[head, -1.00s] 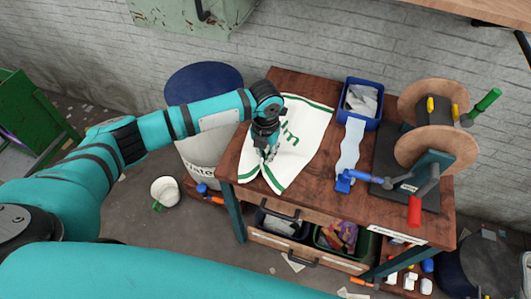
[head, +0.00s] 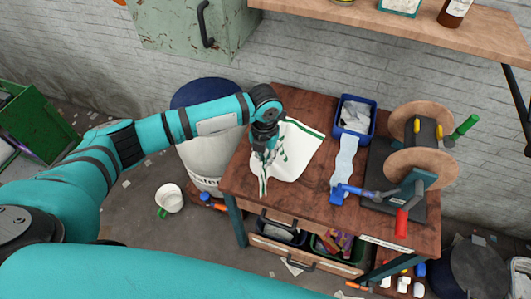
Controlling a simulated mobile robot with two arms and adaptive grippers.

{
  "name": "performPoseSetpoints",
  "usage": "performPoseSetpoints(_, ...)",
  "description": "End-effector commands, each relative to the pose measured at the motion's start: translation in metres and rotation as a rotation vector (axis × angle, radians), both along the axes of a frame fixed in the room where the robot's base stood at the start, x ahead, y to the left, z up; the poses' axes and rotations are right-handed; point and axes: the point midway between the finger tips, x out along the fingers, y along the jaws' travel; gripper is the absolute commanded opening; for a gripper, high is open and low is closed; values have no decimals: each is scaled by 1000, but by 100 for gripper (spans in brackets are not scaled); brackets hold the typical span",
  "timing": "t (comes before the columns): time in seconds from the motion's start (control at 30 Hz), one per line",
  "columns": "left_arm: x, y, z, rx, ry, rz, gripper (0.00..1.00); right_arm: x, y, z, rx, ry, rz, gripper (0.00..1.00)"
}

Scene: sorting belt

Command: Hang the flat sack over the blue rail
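The flat sack (head: 295,150) is white cloth with green stripes and green print. It lies partly on the wooden workbench, and its left part is bunched and raised at my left gripper (head: 263,152). My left gripper points down and appears shut on the sack, though the fingertips are small and partly hidden by cloth. A narrow fold of the sack drops below the gripper near the bench's left edge. I cannot make out a blue rail in this view. My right gripper is not in view.
The workbench (head: 300,205) also holds a blue bin (head: 353,118) with pale cloth and a winding machine with wooden discs (head: 420,172). A large white drum (head: 203,165) stands left of the bench. A wooden shelf (head: 410,22) juts out at upper right.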

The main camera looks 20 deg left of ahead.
Motion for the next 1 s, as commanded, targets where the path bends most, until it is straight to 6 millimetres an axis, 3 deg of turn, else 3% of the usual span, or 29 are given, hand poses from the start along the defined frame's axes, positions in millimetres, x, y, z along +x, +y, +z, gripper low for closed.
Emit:
performPoseSetpoints(0.03, -2, 1, 12, 0, 0, 0, 0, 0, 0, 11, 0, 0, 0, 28)
performPoseSetpoints(0.13, -7, 1, 24, 0, 0, 0, 0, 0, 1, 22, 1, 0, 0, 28)
performPoseSetpoints(1.0, -43, 1, 116, -1, -3, 0, 0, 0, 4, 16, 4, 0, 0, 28)
